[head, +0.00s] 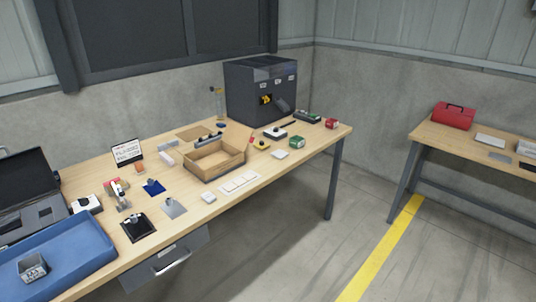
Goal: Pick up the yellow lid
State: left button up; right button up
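A small yellow item (262,146) lies on the wooden workbench (235,190), just right of the open wooden box (214,159). It has a dark mark or part on top. It is too small to tell whether it is the yellow lid or a box with a lid. Another yellow patch (266,99) shows on the front of the dark grey machine (262,88) at the back of the bench. Neither of my grippers is in view.
A blue tray (75,240) and an open dark case (28,185) fill the bench's left end. Small parts lie around the wooden box, including a green item (297,142) and a red item (332,123). A second table (462,140) with a red toolbox (453,116) stands right.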

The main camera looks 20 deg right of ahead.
aim_at(261, 145)
jog(key=z, duration=1.4)
jog(key=i, duration=1.15)
jog(key=z, duration=0.35)
jog(key=i, duration=1.15)
jog(key=u, duration=1.35)
jog(key=i, duration=0.85)
jog(key=u, duration=0.95)
